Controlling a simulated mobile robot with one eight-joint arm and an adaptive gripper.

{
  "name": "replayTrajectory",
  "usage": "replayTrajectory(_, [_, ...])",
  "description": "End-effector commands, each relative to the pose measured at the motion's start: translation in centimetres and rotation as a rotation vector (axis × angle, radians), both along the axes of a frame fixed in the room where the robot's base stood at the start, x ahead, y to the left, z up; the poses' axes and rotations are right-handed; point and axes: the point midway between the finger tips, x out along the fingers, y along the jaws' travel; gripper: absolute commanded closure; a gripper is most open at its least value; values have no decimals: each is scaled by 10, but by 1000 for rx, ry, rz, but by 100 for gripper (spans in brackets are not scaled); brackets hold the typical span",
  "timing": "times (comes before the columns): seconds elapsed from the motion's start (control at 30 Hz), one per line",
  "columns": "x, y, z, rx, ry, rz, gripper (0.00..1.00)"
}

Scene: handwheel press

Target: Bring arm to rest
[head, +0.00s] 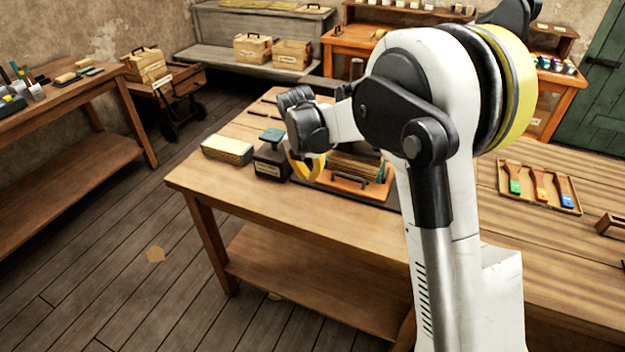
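My arm rises in white and black at the right of the head view and bends over toward the left above the workbench (230,180). My gripper (303,122) is at the dark far end of the arm, over the bench's left part. Its fingers cannot be made out, so I cannot tell whether it is open or shut. No held thing shows. Below it is a yellow ring (308,168), partly hidden; I cannot tell what it belongs to. Beside it lies a wooden board with a handle (350,182), carrying a stack of sheets or boards.
A dark block with a green top (271,160) and a pale block (227,149) stand at the bench's left. A tray (540,207) with coloured-handled brushes lies at right. A side table (80,90), a cart with boxes (178,88) and open floor are at left.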

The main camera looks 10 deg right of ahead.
Motion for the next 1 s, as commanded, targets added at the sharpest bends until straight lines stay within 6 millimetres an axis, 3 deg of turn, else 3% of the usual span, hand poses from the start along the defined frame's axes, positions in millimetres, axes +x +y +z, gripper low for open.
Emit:
replayTrajectory(0.33, [-7, 1, 20, 9, -10, -32, 100])
replayTrajectory(0.47, [-28, -5, 48, 63, -64, -206, 100])
replayTrajectory(0.6, [-74, -15, 91, 186, -164, -551, 100])
replayTrajectory(0.73, [-123, -24, 122, 331, -250, -906, 100])
replayTrajectory(0.9, [-190, -32, 142, 545, -334, -1368, 100])
replayTrajectory(1.0, [-229, -35, 144, 682, -364, -1636, 100])
